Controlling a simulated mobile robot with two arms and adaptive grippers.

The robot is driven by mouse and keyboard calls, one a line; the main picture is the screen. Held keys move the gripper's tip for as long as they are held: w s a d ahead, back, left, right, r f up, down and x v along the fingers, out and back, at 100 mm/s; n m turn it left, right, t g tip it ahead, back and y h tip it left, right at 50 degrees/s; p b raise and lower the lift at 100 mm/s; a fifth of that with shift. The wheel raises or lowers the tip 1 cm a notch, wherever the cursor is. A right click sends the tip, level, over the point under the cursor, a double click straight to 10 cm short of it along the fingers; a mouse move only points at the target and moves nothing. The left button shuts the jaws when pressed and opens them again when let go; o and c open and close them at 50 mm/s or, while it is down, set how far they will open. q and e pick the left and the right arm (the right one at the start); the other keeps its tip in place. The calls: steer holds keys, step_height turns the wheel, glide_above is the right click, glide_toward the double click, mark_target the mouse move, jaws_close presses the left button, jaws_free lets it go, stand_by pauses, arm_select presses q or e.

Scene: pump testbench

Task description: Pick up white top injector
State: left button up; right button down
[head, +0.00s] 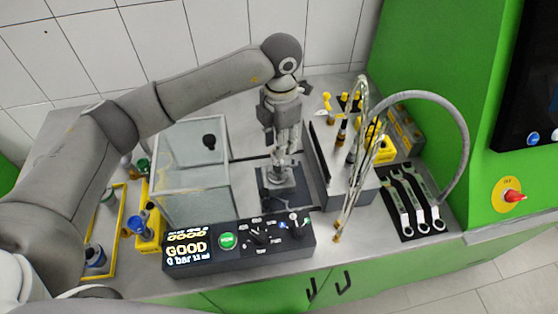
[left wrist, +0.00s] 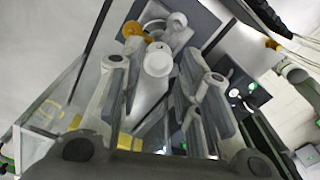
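The white-topped injector shows in the left wrist view (left wrist: 158,62) as a pale cylinder with a round white end, between the finger pads. My left gripper (head: 284,150) points down over the dark square fixture (head: 285,195) in the middle of the bench. In the left wrist view its two fingers (left wrist: 160,95) are spread, one on each side of the injector, with a visible gap on the right side. In the head view the fingers mostly hide the injector. My right gripper is in neither view.
A clear-walled tank (head: 190,205) stands left of the fixture. A control panel (head: 240,245) reading "GOOD" lies in front. A dark box (head: 345,185) with injectors and braided hoses (head: 362,130) stands close on the right. Wrenches (head: 412,195) lie farther right. A yellow-edged tray (head: 115,240) is at left.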

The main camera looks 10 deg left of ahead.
mark_target(278, 166)
arm_select(q)
step_height(278, 166, down, 4)
steer(key=shift+s+a+r+p, duration=0.1)
steer(key=shift+r+p, duration=0.05)
steer(key=shift+p, duration=1.1)
steer(key=shift+f, duration=0.45)
jaws_close()
